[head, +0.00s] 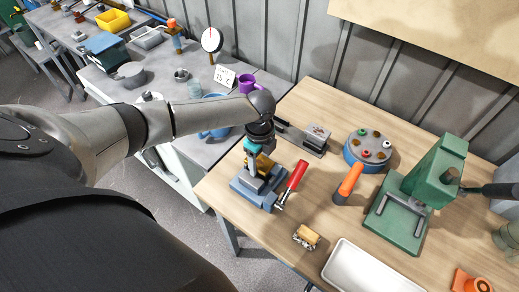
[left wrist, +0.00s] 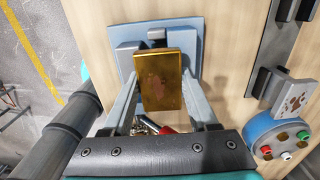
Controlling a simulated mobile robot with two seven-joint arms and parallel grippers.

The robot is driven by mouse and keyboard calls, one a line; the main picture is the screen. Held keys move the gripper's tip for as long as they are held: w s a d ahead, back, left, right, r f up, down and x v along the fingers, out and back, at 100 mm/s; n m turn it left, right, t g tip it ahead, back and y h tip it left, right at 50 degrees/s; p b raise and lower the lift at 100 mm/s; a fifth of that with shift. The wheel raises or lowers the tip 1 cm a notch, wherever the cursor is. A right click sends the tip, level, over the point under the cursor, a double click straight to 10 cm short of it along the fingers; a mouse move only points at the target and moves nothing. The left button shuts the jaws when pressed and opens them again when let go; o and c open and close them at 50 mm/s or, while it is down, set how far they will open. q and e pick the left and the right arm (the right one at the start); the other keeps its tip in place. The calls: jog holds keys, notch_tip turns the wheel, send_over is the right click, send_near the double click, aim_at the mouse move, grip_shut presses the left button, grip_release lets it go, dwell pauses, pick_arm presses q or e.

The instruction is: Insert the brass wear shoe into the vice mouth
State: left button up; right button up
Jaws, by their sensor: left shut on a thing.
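The brass wear shoe (left wrist: 160,84) is a gold rectangular block. In the left wrist view it lies between the two fingers of my left gripper (left wrist: 159,72), which is shut on it. In the head view the shoe (head: 264,164) shows under the left gripper (head: 261,158), partly hidden by it. The blue-grey vice (head: 250,188) stands on the wooden bench directly below, with a red handle (head: 298,175) to its right. In the left wrist view the vice (left wrist: 190,32) lies behind the shoe, which hides its mouth. I cannot tell whether shoe and vice touch. My right gripper is not in view.
A round turret with coloured knobs (head: 370,149), an orange handle (head: 348,184) and a green press (head: 433,180) stand to the right. A small wooden-backed brush (head: 307,236) and a white tray (head: 368,272) lie in front. A grey metal fixture (head: 313,138) sits behind the vice.

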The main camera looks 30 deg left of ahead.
aim_at(259, 161)
pick_arm(q)
jog(key=shift+f, duration=0.2)
jog(key=o, duration=1.3)
jog(key=shift+o, duration=0.2)
notch_tip(259, 161, up, 15)
jog(key=shift+r+p, duration=0.15)
jog(key=shift+p, duration=0.2)
